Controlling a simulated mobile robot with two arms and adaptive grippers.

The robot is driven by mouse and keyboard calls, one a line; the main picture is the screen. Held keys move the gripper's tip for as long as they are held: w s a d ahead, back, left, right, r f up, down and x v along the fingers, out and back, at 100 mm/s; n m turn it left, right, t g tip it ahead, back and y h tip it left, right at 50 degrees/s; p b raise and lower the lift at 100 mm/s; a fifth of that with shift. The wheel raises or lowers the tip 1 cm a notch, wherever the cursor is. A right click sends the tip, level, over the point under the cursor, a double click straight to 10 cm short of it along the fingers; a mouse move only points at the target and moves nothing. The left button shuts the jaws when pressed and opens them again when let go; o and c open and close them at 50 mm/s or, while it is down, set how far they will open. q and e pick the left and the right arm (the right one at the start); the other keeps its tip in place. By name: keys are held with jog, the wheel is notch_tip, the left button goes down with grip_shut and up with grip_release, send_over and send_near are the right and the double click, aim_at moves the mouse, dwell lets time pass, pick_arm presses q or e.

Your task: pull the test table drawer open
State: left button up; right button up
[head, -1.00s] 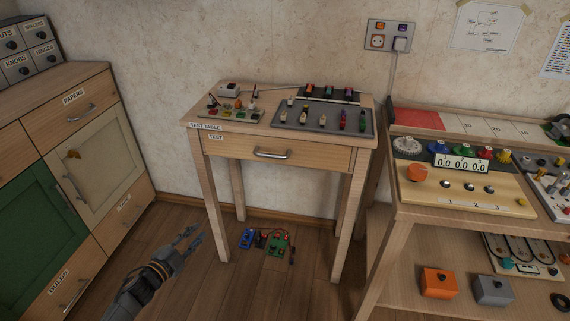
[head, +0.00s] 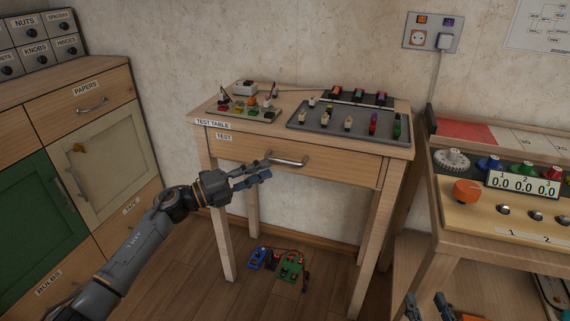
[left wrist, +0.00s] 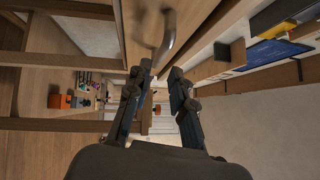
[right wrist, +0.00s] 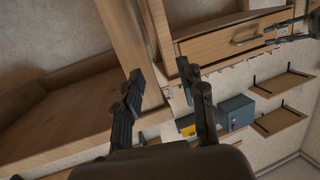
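The test table (head: 266,130) stands against the wall. Its wooden drawer (head: 345,167), labelled TEST, is shut and has a curved metal handle (head: 290,162). My left gripper (head: 264,171) is open in front of the drawer, just left of the handle in the head view. In the left wrist view the handle (left wrist: 167,38) is just beyond the open, empty fingers (left wrist: 161,78). My right gripper (head: 427,302) shows at the bottom edge of the head view. In the right wrist view its fingers (right wrist: 162,75) are apart and empty. The handle (right wrist: 246,40) shows there too.
A cabinet (head: 92,125) with drawers and doors stands left. A workbench (head: 450,230) with dials and buttons stands right. Blue and green gadgets (head: 290,268) lie on the floor under the table. A grey tray (head: 300,122) with small parts lies on the tabletop.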

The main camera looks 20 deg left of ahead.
aim_at(284, 162)
pick_arm(q)
jog(key=x, duration=0.7)
jog(key=shift+b, duration=0.35)
pick_arm(e)
jog(key=r, duration=0.1)
jog(key=r+t, duration=0.2)
jog(key=r, duration=0.1)
jog(key=shift+w+a+y, duration=0.3)
jog(key=shift+a+y, duration=0.05)
jog(key=shift+y, duration=0.05)
pick_arm(q)
grip_shut()
